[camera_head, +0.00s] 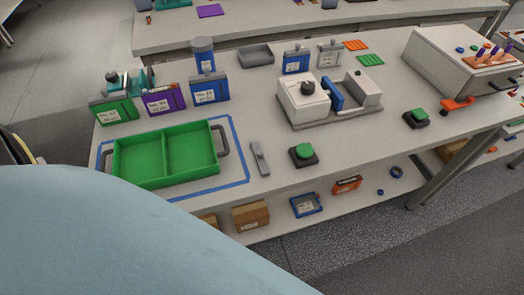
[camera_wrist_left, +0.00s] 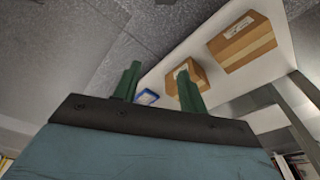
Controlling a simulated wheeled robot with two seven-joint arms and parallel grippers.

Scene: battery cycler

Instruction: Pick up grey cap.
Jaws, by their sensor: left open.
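I cannot pick out a grey cap for certain. A dark round knob (camera_head: 308,87) sits on top of a white device. My left gripper (camera_wrist_left: 158,86) shows in the left wrist view, its two green fingers apart with nothing between them. Beyond the fingers are the floor and the lower shelf. My left gripper is not visible in the head view. My right gripper is in neither view.
A green two-part tray (camera_head: 166,152) stands inside blue tape on the white table (camera_head: 235,135). A grey flat tool (camera_head: 260,158) and a green button (camera_head: 303,152) lie beside it. The white device (camera_head: 303,104) stands mid-table. Cardboard boxes (camera_wrist_left: 242,42) sit on the lower shelf.

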